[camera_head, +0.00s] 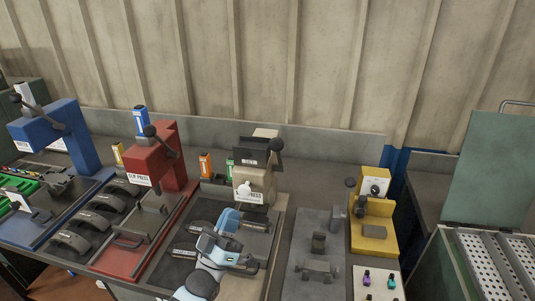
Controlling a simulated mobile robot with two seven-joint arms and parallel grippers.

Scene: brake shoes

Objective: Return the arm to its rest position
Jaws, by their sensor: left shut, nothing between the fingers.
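My left arm, white and light blue, rises from the bottom edge in the head view, and my left gripper (230,217) is at its far end. The gripper is shut and empty, over the dark tray (205,212) in front of the beige press (256,182). The fingertips are small and hard to make out. I cannot tell whether the gripper touches anything. The arm hides part of the tray and the parts on it. My right gripper is not in view.
A red press (150,165) and a blue press (70,135) stand to the left, with dark curved brake shoes (88,221) between them. A yellow fixture (374,232) and a grey plate (322,222) are to the right. A perforated metal surface (507,258) lies at far right.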

